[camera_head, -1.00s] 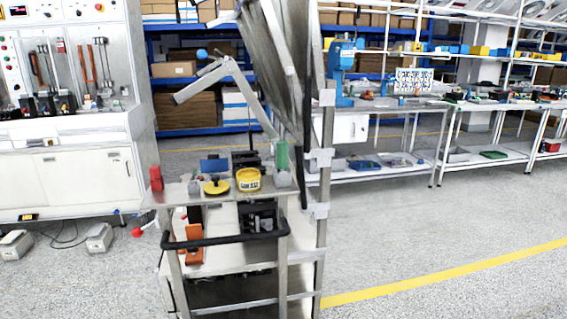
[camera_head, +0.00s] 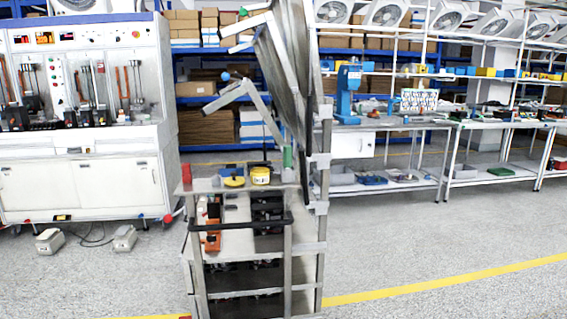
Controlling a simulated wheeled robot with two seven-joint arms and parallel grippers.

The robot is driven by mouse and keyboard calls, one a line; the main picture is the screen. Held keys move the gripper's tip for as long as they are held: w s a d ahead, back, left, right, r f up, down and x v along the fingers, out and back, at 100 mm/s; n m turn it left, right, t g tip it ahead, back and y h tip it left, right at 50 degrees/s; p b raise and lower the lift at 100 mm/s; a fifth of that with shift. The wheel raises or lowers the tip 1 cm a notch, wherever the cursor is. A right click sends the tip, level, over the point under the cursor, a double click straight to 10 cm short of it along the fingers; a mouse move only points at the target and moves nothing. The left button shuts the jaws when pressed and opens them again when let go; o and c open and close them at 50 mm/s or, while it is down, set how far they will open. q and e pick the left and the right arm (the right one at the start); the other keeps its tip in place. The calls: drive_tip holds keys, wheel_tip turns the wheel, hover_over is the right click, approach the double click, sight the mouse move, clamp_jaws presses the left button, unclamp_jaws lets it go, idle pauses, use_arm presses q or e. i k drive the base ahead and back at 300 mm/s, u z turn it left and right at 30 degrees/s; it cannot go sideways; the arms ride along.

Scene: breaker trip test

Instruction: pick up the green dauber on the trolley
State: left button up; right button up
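The trolley (camera_head: 213,187) stands a short way off, left of centre in the head view. It has a metal top shelf, lower shelves and a black push handle on the near side. The green dauber (camera_head: 288,158) stands upright near the right end of its top shelf, close to a frame post. A red dauber-like piece (camera_head: 186,173) stands at the left end of the shelf. A yellow round container (camera_head: 260,175) and a flat yellow disc (camera_head: 234,181) lie between them. Neither of my grippers is in view.
Tilted metal panels (camera_head: 283,70) and a jointed arm rise above the trolley. A white test cabinet (camera_head: 80,130) stands at the left, with grey boxes (camera_head: 50,241) on the floor. Workbenches (camera_head: 385,123) line the right back. The floor before the trolley is clear.

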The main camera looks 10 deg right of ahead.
sight(287, 149)
drive_tip(key=u, duration=0.55)
drive_tip(key=i, duration=0.9)
drive_tip(key=u, duration=0.25)
